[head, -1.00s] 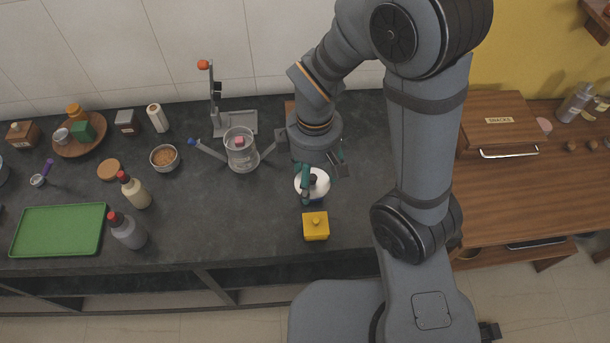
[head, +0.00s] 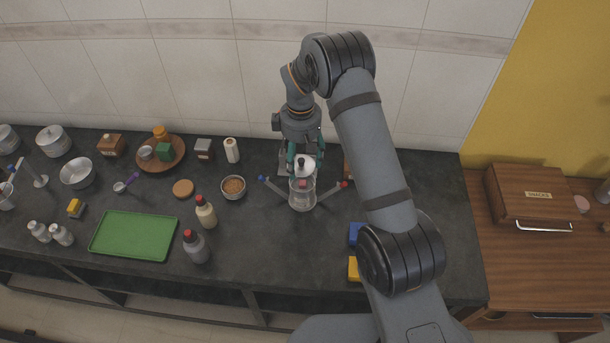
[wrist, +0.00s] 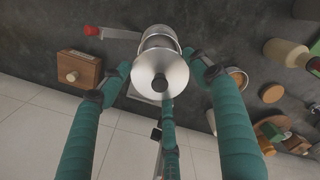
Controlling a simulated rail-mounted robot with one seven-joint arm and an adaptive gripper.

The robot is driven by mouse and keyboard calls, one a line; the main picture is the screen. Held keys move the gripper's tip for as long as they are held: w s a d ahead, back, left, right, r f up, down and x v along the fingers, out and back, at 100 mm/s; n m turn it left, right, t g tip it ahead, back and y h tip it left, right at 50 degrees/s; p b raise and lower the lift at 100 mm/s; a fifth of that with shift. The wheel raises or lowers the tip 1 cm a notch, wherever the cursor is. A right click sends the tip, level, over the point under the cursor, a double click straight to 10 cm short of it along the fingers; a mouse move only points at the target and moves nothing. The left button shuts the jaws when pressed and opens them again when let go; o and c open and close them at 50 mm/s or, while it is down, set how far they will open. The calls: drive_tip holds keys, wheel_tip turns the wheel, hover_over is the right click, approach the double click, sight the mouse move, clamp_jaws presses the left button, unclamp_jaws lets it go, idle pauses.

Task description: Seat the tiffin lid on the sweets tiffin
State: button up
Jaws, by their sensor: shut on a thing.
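The tiffin lid (head: 305,168) is a round, pale metal disc with a black knob. My gripper (head: 306,161) has its teal fingers shut on it. In the wrist view the lid (wrist: 150,72) faces me between the fingertips and covers part of the sweets tiffin (wrist: 158,32). In the head view the sweets tiffin (head: 302,199) is an upright, clear-looking cylinder with something pinkish-red inside. The lid shows at its top, towards the back edge. I cannot tell whether lid and rim touch.
Arms with a blue knob (head: 262,178) and a red knob (head: 344,184) spread beside the tiffin. A bowl of brown food (head: 233,187) and a cream bottle (head: 205,213) stand to the left. A blue box (head: 355,234) and a yellow box (head: 354,268) are at front right.

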sight(302, 182)
drive_tip(key=shift+s+r, duration=0.15)
drive_tip(key=shift+s, duration=0.05)
drive_tip(key=shift+s+d+f+n, duration=0.15)
drive_tip(key=shift+f+n, duration=0.05)
drive_tip(key=shift+n, duration=0.1)
drive_tip(key=shift+f+b, duration=2.1)
drive_tip(key=shift+f, duration=0.5)
drive_tip(key=shift+f+b, duration=0.5)
drive_tip(key=shift+b, duration=0.3)
drive_tip(key=o, duration=1.2)
drive_tip(key=shift+c, duration=0.2)
drive_tip(key=shift+o, duration=0.3)
drive_tip(key=o, duration=0.3)
